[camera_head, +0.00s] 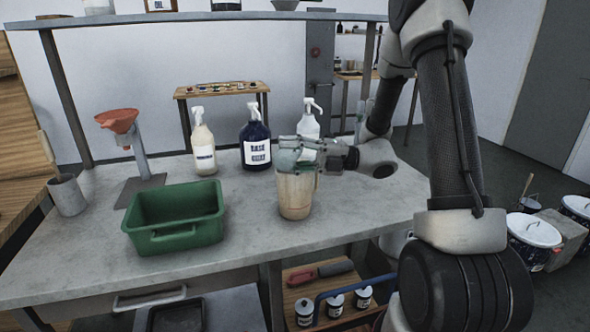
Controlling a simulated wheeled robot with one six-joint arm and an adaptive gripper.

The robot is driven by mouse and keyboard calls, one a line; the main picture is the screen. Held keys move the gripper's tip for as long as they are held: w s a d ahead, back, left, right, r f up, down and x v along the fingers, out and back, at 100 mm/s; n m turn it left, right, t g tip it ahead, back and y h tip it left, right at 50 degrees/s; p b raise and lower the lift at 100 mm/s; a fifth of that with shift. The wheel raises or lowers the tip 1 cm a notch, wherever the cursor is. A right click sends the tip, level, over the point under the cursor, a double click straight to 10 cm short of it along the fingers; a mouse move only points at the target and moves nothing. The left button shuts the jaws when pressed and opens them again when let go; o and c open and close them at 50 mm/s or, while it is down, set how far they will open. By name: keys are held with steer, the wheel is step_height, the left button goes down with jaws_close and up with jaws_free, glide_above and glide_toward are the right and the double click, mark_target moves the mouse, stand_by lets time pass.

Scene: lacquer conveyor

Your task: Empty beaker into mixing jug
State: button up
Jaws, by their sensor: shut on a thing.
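A tall tan, cloudy vessel (296,197), which looks like the beaker, is upright near the middle of the bench. My gripper (298,158) reaches in from the right and is shut on it near its top. The fingers hide much of the rim, and what is inside cannot be seen. I cannot tell whether its base touches the bench. A grey cup-like vessel (68,197) with a stick leaning out of it stands at the bench's far left; it may be the mixing jug, but I cannot tell for sure.
A green tray (176,238) sits left of the tan vessel. An orange funnel on a stand (142,150) is behind it. The bench front (245,262) is clear.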

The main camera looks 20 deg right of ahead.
mark_target(285, 165)
steer(key=shift+s+r+n+h, duration=0.15)
steer(key=shift+n+h, duration=0.25)
steer(key=shift+n, duration=0.6)
steer(key=n, duration=0.1)
steer(key=s+a+f+n+h, duration=0.1)
steer(key=n, duration=0.1)
steer(key=shift+s+f+g, duration=0.15)
steer(key=shift+s+g, duration=0.1)
steer(key=shift+g, duration=0.05)
steer(key=shift+w, duration=0.1)
steer(key=shift+f+n+h, duration=0.6)
steer(key=shift+n, duration=0.4)
steer(key=shift+w+r+n+h, duration=0.1)
steer(key=shift+r+n+h, duration=0.2)
steer(key=shift+n, duration=0.3)
steer(key=shift+s+a+n+t+h, duration=0.15)
steer(key=shift+s+n+t+h, duration=0.35)
steer(key=shift+n, duration=0.5)
step_height(285, 165, down, 8)
steer(key=s+a+n+t+h, duration=0.1)
steer(key=s+n+t+h, duration=0.1)
steer(key=n, duration=0.2)
steer(key=shift+s+a+n+h+b, duration=0.25)
steer(key=shift+a+n+h+b, duration=0.1)
steer(key=shift+b, duration=0.1)
